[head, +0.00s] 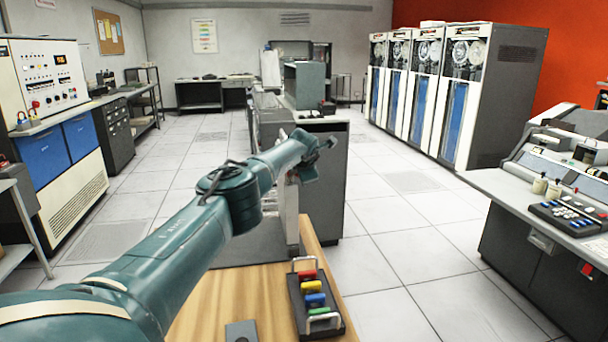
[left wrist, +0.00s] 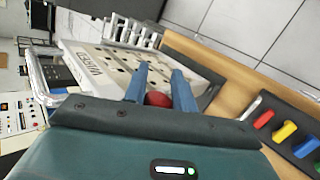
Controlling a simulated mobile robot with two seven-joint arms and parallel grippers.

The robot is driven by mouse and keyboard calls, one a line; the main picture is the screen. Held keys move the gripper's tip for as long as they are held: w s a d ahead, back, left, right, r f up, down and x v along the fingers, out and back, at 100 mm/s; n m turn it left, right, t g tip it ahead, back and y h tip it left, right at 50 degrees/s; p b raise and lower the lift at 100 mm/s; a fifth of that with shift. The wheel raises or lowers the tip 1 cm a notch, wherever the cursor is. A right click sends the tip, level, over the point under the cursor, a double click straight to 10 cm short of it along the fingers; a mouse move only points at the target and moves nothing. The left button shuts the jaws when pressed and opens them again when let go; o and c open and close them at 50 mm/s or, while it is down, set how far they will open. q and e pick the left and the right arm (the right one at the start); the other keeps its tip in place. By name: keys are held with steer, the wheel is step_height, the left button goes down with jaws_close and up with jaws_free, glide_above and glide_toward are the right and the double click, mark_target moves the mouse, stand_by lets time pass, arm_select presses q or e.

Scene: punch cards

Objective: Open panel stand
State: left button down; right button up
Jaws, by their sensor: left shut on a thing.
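The panel stand (left wrist: 85,65) shows in the left wrist view as a pale, tilted panel with rows of dark holes, lettering at its near edge and a metal rail along its side. In the head view my arm hides most of the stand, and only a narrow pale upright part (head: 292,215) shows. My left gripper (left wrist: 160,85) has its two blue-grey fingers on either side of a round red knob (left wrist: 158,99), shut on it. In the head view the left gripper (head: 322,145) is at the end of the teal arm, above the stand. My right gripper is out of view.
A wooden table (head: 255,300) holds a black rack (head: 335,325) with red, yellow, blue and green handles. It also shows in the left wrist view (left wrist: 285,130). A grey plate (head: 241,331) lies beside it. A grey cabinet (head: 330,185) stands behind the table. Open floor lies right.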

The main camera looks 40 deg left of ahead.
arm_select(q)
steer(key=shift+d+f, duration=0.25)
steer(key=shift+f, duration=0.2)
steer(key=c, duration=1.1)
jaws_free()
steer(key=shift+a+r, duration=0.1)
steer(key=shift+r, duration=0.05)
steer(key=shift+c, duration=0.2)
steer(key=shift+r, duration=0.25)
steer(key=b+v, duration=0.1)
steer(key=v, duration=1.2)
steer(key=shift+b, duration=0.3)
steer(key=shift+f, duration=0.1)
